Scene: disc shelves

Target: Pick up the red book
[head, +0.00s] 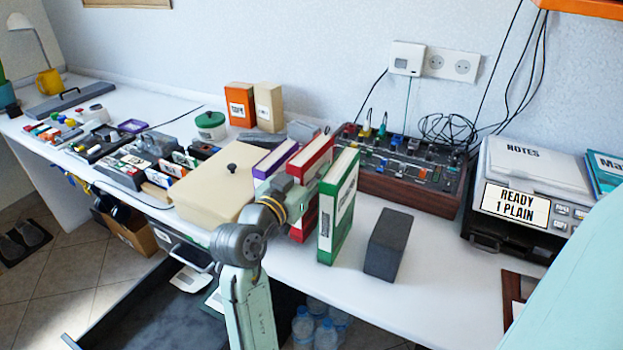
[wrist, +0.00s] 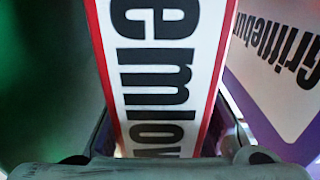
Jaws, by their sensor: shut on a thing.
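The red book (head: 318,156) stands upright between the purple book (head: 274,158) and the green book (head: 338,208) on the white table. In the wrist view its white, red-edged spine label (wrist: 160,70) with large black letters fills the middle. My gripper (wrist: 165,145) is shut on the red book, with a finger on each side of its spine. In the head view my wrist and arm hide much of the red book's spine and lower part. I cannot tell whether its bottom touches the table.
The green book stands close on the right, and a dark grey block (head: 388,245) stands beyond it. A beige box (head: 213,185) lies to the left. A mixer-like panel (head: 408,160) with knobs and cables is behind.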

